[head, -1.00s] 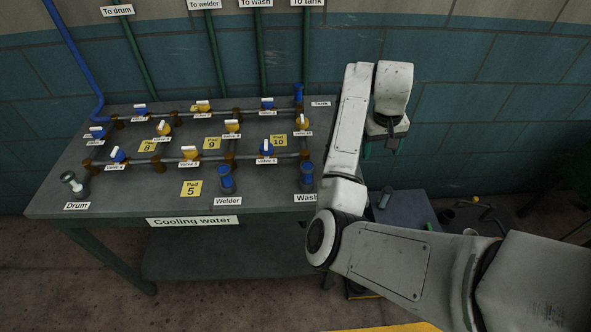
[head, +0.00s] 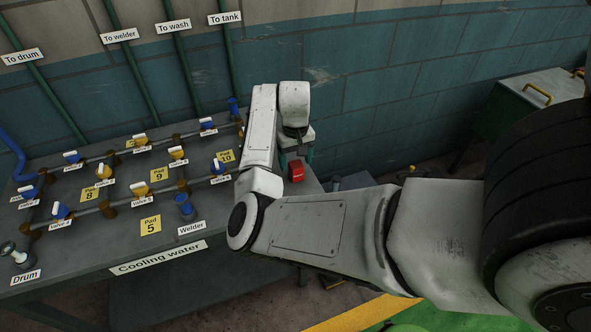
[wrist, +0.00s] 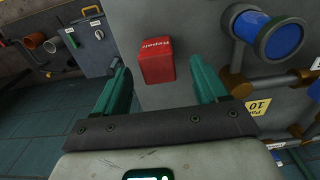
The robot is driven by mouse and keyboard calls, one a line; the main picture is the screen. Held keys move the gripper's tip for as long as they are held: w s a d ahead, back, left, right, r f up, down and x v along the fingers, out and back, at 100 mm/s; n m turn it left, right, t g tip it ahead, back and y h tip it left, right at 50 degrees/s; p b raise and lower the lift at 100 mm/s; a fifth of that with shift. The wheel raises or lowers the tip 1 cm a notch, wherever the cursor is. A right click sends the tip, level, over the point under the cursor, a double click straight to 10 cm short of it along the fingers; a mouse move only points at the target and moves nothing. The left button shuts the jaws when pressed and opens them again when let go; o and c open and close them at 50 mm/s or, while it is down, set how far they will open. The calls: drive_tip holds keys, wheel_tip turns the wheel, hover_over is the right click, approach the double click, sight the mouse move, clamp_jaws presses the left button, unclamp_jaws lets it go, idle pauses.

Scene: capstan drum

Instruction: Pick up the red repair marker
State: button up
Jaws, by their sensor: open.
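The red repair marker (head: 296,172) is a small red block at the right end of the cooling water table. In the wrist view the marker (wrist: 157,62) shows white "Repair" lettering and stands on the grey tabletop. My gripper (head: 297,156) is above it, with its green fingers apart. In the wrist view my gripper (wrist: 158,80) is open, one finger on each side of the marker in the picture. Gaps show on both sides, and I see no contact. How far the fingertips are above the marker is hard to tell.
A blue-capped Welder port (head: 184,203), pipes with blue and yellow valves, and the yellow Pad 10 label (head: 226,157) lie left of the marker. In the wrist view a blue port (wrist: 277,36) stands close to the right finger. A green chest (head: 535,100) stands far right.

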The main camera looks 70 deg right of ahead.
sight(296, 164)
drive_tip(key=shift+s+d+f, duration=0.1)
drive_tip(key=shift+f, duration=1.5)
drive_tip(key=c, duration=1.1)
